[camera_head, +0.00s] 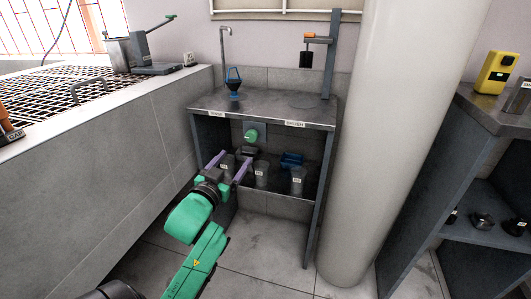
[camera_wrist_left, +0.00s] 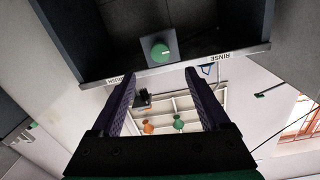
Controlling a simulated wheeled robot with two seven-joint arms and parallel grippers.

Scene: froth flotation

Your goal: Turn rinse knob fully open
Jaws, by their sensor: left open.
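The rinse knob is a round green knob (camera_head: 251,135) on a grey plate under the front edge of the bench top, right of the RINSE label. It also shows in the left wrist view as a green disc (camera_wrist_left: 160,52) with a pale mark, just beyond the fingertips and between their lines. My left gripper (camera_head: 232,162) has purple fingers spread apart, with nothing between them. It is in front of and below the knob, apart from it. In the left wrist view the open fingers (camera_wrist_left: 159,74) point toward the knob. My right gripper is not in view.
The grey bench (camera_head: 270,112) carries a blue funnel-like item (camera_head: 234,80), a tap and an upright stand (camera_head: 329,60). Its lower shelf holds several grey cups and a blue container (camera_head: 291,160). A tiled wall stands left, a white column (camera_head: 385,130) right.

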